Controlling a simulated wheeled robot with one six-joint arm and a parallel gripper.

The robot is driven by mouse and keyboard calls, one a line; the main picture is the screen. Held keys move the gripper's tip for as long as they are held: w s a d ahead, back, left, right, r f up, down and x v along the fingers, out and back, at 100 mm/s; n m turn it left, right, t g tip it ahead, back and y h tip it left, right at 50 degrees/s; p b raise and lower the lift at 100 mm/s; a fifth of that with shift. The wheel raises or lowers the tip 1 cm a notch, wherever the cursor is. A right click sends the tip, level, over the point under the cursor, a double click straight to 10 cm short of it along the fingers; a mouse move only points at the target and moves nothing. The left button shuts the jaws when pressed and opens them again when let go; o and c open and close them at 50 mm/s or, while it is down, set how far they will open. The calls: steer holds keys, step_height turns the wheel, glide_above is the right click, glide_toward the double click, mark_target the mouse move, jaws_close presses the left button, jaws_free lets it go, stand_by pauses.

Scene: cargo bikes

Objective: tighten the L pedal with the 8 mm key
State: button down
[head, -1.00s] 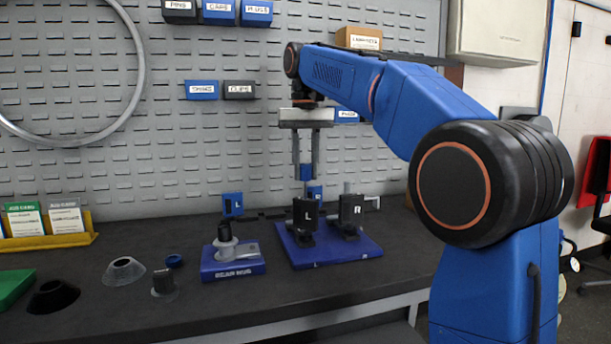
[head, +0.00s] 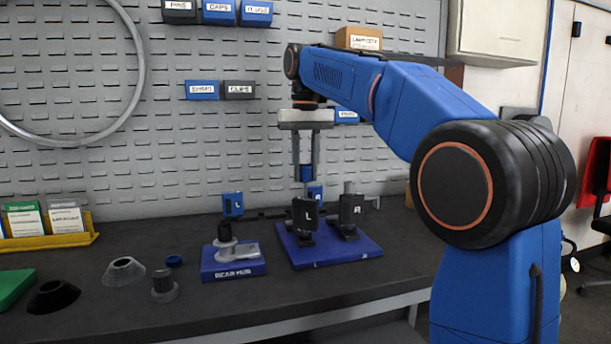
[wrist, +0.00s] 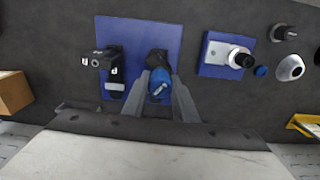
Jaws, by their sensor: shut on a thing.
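The L pedal (head: 305,214) is a dark upright block marked L on the blue base plate (head: 330,256). In the wrist view the L pedal (wrist: 157,60) is partly hidden behind the blue key. My gripper (head: 306,176) points straight down above the L pedal and is shut on the blue-handled key (head: 306,173). In the wrist view the key (wrist: 160,86) sits between the fingertips of my gripper (wrist: 161,90). The key's lower end is hard to make out; I cannot tell whether it is seated in the pedal.
The R pedal (head: 350,210) stands right of the L pedal on the same plate. A blue L-marked block (head: 232,204) stands behind. The blue gear hub stand (head: 233,268) is to the left. A pegboard wall (head: 200,130) rises behind. The front right bench top is clear.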

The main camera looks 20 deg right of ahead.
steer(key=n, duration=0.4)
steer(key=shift+f+n, duration=0.1)
steer(key=shift+n, duration=0.7)
steer(key=n, duration=0.3)
steer(key=shift+r, duration=0.2)
steer(key=shift+r, duration=0.45)
steer(key=shift+r, duration=2.5)
